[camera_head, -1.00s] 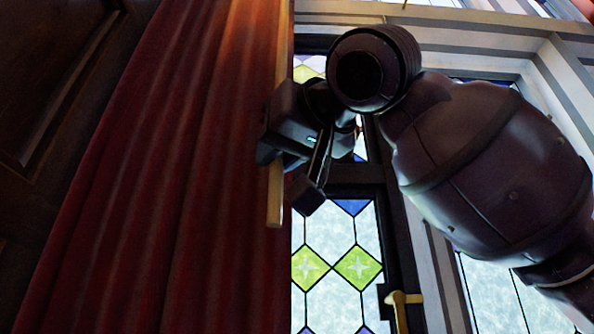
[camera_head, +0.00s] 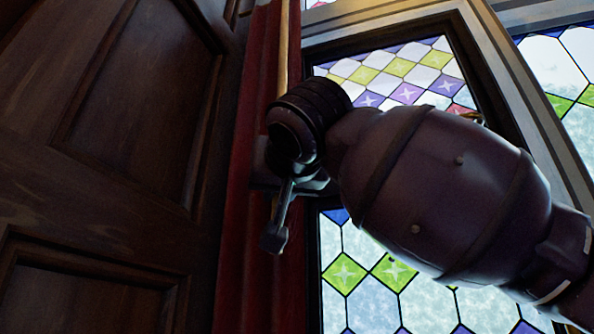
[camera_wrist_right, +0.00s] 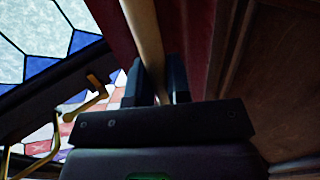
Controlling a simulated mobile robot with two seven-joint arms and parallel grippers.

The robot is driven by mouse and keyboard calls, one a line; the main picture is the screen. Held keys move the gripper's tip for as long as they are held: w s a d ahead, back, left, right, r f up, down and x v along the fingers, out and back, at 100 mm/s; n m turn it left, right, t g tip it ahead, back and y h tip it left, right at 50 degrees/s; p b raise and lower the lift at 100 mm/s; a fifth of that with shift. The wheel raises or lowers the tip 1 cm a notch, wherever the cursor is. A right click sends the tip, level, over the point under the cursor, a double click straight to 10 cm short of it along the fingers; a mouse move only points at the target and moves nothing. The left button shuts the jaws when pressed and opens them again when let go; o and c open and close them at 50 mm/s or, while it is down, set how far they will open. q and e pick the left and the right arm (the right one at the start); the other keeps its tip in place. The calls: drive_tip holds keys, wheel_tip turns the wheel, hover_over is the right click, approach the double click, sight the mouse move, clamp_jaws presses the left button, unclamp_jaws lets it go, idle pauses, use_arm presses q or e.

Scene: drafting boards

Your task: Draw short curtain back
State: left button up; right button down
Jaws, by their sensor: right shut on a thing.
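The red curtain (camera_head: 233,285) is bunched into a narrow upright strip between the dark wood panelling and the stained-glass window. It also shows behind the gripper in the right wrist view (camera_wrist_right: 200,45). A pale wooden wand (camera_head: 283,45) hangs along the curtain's window-side edge. My right gripper (camera_head: 270,205) is at the wand, in front of the curtain. In the right wrist view the wand (camera_wrist_right: 146,40) runs between the two fingers of the right gripper (camera_wrist_right: 154,85), which are shut on it. My left gripper is out of view.
Dark wood panelling (camera_head: 130,110) stands close on the left of the curtain. The stained-glass window (camera_head: 385,285) lies uncovered to the right, in a dark frame. A brass handle (camera_wrist_right: 93,97) stands out from the window side in the right wrist view.

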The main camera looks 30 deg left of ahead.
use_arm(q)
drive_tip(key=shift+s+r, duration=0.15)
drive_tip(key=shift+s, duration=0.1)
use_arm(e)
drive_tip(key=shift+s+a, duration=0.15)
drive_tip(key=shift+a, duration=0.25)
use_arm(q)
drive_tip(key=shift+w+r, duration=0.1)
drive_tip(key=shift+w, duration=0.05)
use_arm(e)
drive_tip(key=c, duration=1.1)
unclamp_jaws()
use_arm(q)
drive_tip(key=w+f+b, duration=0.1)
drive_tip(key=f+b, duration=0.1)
drive_tip(key=b, duration=0.1)
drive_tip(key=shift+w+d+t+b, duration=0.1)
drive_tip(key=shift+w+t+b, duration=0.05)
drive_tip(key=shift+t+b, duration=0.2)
use_arm(e)
drive_tip(key=v, duration=1)
drive_tip(key=shift+s+d, duration=0.25)
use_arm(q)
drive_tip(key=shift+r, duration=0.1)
use_arm(e)
drive_tip(key=shift+w, duration=0.15)
